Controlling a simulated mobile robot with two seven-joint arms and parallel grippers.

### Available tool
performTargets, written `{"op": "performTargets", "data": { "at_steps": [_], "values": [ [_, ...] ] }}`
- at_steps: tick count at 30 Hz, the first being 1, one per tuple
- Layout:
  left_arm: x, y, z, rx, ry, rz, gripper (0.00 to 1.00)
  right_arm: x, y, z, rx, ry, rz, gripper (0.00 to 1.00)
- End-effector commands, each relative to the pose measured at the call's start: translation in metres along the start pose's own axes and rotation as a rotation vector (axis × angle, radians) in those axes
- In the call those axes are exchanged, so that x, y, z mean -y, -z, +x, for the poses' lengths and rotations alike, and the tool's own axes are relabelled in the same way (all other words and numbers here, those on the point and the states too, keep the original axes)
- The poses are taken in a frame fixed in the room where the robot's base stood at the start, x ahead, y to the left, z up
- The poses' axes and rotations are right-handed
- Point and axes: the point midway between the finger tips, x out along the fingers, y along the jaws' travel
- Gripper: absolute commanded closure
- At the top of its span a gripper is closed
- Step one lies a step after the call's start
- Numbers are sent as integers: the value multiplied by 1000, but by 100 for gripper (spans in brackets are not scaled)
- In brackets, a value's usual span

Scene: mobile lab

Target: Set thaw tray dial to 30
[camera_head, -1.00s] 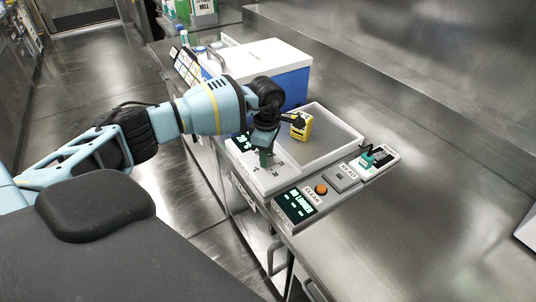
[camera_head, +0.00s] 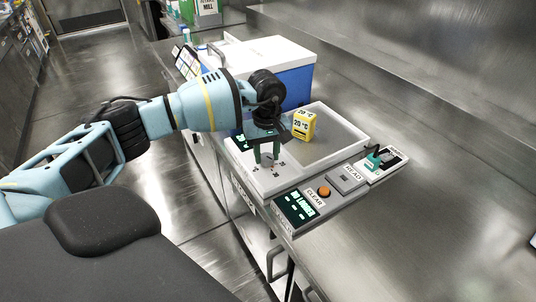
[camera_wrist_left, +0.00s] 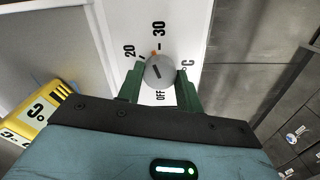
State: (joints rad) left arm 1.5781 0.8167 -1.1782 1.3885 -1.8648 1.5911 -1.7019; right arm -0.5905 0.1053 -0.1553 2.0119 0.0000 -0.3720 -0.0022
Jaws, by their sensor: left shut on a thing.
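The thaw tray (camera_head: 353,149) is a white unit with a grey recessed plate and a control strip on its left. Its grey round dial (camera_wrist_left: 159,72) shows in the left wrist view between my left fingers. An orange mark at the dial's edge lies between the 20 and 30 labels, close to the tick for 30. OFF is printed on the opposite side. My left gripper (camera_head: 266,163) points down and is shut on the dial; its green fingertips (camera_wrist_left: 158,88) flank it. The tray's green display (camera_head: 240,141) is partly hidden by the gripper. My right gripper is not in view.
A yellow block marked 20 °C (camera_head: 304,125) stands on the tray plate, close to my left wrist. A blue and white cooler (camera_head: 296,82) stands behind. A panel with an orange CLEAR button (camera_head: 324,191) is in front. The counter at right is clear.

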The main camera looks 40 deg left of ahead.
Motion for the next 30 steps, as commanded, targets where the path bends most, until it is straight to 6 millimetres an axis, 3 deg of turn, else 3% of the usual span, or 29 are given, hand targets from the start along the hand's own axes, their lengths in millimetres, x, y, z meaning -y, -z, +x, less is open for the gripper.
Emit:
{"op": "performTargets", "data": {
  "at_steps": [12,30],
  "values": [
    [0,-1,1,2,-1,276,87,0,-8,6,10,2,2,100],
    [0,-1,0,2,0,358,87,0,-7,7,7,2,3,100]
  ]
}}
